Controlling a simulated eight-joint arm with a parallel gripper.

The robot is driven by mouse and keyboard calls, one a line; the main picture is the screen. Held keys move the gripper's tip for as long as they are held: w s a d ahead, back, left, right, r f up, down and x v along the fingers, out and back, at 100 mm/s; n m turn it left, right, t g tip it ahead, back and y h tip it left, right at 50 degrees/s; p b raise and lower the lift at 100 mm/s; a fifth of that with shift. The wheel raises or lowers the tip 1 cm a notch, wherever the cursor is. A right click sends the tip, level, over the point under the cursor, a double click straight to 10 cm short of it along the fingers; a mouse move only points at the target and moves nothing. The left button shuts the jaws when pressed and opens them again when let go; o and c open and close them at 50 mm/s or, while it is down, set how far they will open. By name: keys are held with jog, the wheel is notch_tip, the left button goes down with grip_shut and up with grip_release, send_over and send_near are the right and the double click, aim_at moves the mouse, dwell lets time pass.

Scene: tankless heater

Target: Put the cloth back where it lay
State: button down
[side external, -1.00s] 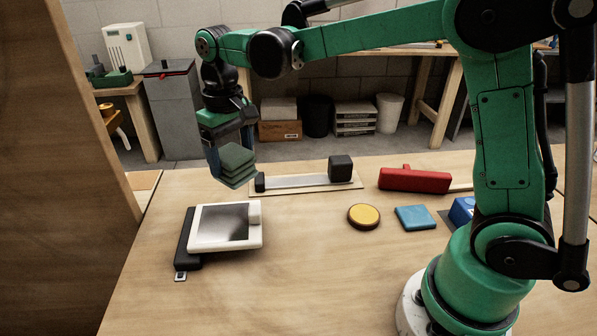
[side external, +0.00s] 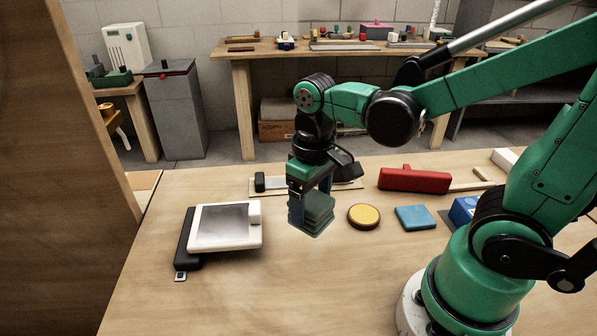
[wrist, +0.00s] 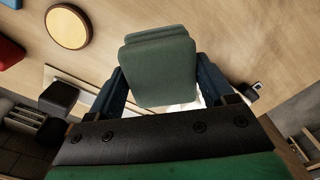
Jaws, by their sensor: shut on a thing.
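The cloth (side external: 312,215) is a grey-green folded stack of layers. My gripper (side external: 310,196) is shut on it and holds it over the wooden table (side external: 340,285), left of the round yellow disc; any gap beneath it is hard to judge. In the wrist view the cloth (wrist: 160,72) sits between the two blue fingers of my gripper (wrist: 162,88) and hides part of the table behind it.
A white-framed panel (side external: 226,228) on a black base lies at the left. The yellow disc (side external: 364,216), a blue square (side external: 415,217) and a red tool (side external: 414,179) lie to the right. A flat board (side external: 262,187) is behind my gripper. The front table is clear.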

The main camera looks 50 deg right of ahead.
jog(key=shift+f, duration=2.9)
jog(key=shift+f, duration=0.65)
grip_release()
jog(key=shift+r, duration=2.85)
